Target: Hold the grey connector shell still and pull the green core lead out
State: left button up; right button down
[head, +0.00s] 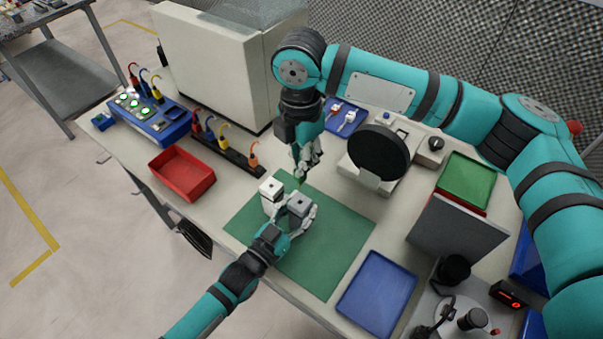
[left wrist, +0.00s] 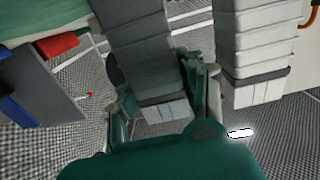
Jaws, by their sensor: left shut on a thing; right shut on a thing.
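The grey connector shell (head: 299,201) is a small block over the green mat. My left gripper (head: 296,214) is shut on it from the front. In the left wrist view the shell (left wrist: 140,45) sits between the two fingers of my left gripper (left wrist: 165,100). My right gripper (head: 305,170) points down above and behind the shell, shut on the green core lead (head: 298,176). Only a small green bit of the lead shows at the fingertips, apart from the shell as far as I can see. The rest of the lead is hidden.
A whitish block (head: 270,188) stands close left of the shell. The green mat (head: 335,255) is bare at its front. A red tray (head: 182,173), a blue tray (head: 377,294) and a round black disc on a stand (head: 379,151) surround it.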

jog(key=shift+r, duration=0.85)
pick_arm(q)
jog(key=o, duration=1.3)
